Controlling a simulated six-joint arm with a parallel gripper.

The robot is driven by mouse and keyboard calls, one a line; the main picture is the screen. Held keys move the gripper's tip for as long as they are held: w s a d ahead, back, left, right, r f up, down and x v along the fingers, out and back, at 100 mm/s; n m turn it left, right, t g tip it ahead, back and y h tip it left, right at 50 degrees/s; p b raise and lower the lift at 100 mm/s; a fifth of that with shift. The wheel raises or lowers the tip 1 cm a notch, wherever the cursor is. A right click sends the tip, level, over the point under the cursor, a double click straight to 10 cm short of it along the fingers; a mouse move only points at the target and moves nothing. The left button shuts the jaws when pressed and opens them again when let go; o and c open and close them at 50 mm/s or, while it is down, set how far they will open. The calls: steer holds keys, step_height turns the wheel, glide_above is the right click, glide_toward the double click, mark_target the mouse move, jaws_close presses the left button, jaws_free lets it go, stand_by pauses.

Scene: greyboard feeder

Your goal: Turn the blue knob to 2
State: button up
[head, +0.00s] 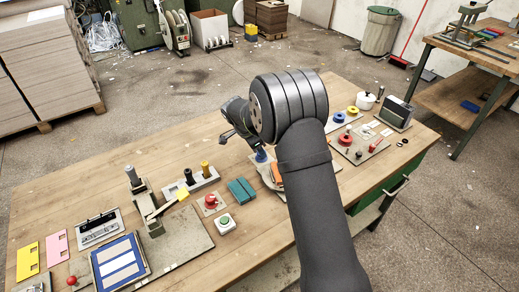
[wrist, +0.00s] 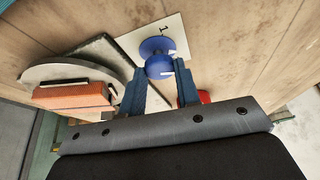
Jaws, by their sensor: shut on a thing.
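The blue knob (wrist: 157,47) stands on a pale square plate (wrist: 124,43) in the wrist view. A small dark mark is printed on the plate beyond the knob; I cannot read it surely. A pale streak shows on the knob's near side. My gripper (wrist: 160,74) has its two blue fingers on either side of the knob, shut on it. In the head view my arm hides most of this spot, and only a bit of blue shows at my gripper's end (head: 261,156). I cannot tell which number the knob points to.
An orange block (wrist: 75,96) on a grey round-edged piece (wrist: 62,72) lies close left of my gripper in the wrist view. A red thing (wrist: 204,96) shows behind the right finger. In the head view a teal box (head: 242,190) and a red knob (head: 210,200) stand nearby.

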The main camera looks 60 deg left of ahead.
steer(key=m, duration=0.2)
steer(key=m+h, duration=0.1)
steer(key=m, duration=0.1)
steer(key=m+g+h, duration=0.1)
steer(key=m, duration=0.2)
steer(key=shift+w+a, duration=0.1)
steer(key=shift+a, duration=0.2)
steer(key=shift+h, duration=0.3)
steer(key=o, duration=1)
steer(key=shift+c, duration=0.2)
steer(key=v, duration=1.7)
steer(key=shift+r, duration=0.25)
steer(key=shift+w+f, duration=0.15)
steer(key=shift+w, duration=0.05)
steer(key=x, duration=1.7)
steer(key=shift+s+f, duration=0.15)
